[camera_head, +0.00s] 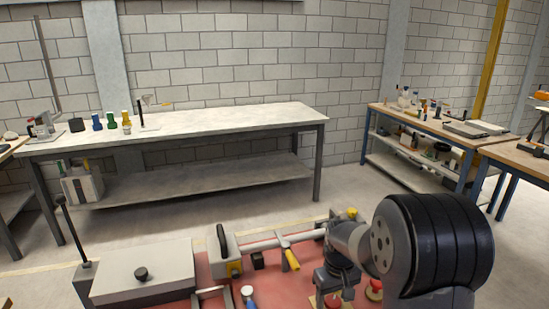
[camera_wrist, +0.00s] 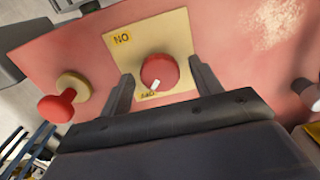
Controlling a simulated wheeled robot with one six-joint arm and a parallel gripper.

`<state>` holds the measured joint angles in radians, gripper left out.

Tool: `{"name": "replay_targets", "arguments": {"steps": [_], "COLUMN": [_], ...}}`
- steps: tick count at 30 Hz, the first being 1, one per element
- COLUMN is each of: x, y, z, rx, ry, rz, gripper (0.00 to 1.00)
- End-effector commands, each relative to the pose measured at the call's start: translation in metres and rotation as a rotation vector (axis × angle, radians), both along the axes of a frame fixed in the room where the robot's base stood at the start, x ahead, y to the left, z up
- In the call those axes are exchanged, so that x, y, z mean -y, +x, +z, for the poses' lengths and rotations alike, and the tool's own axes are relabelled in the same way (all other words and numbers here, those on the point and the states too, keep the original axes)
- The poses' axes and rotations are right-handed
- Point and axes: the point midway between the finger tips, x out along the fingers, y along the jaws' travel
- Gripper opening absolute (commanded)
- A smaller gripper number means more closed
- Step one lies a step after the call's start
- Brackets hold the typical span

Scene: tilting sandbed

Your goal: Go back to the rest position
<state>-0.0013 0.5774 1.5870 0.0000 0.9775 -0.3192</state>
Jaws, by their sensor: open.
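In the wrist view my gripper (camera_wrist: 163,88) is open, with one dark finger on each side of a red round knob (camera_wrist: 160,71). I cannot tell whether the fingers touch the knob; a gap shows on both sides. In the head view my arm reaches down at the right over the red panel, and my gripper (camera_head: 332,290) is partly hidden there.
A red mushroom button (camera_wrist: 57,105) stands left of the plate. A long workbench (camera_head: 225,120) stands behind; open floor lies between.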

Motion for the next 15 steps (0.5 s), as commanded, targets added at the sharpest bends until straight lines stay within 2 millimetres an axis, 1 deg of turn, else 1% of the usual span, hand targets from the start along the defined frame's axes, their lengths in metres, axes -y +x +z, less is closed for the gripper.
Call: {"name": "replay_targets", "arguments": {"steps": [10,13,15], "x": [0.000,0.000,0.000], "y": [0.000,0.001,0.001], "z": [0.002,0.008,0.016], "rx": [0.001,0.003,0.004], "ry": [0.000,0.000,0.000], "rz": [-0.003,0.005,0.009], "gripper": [0.61,0.61,0.61]}}
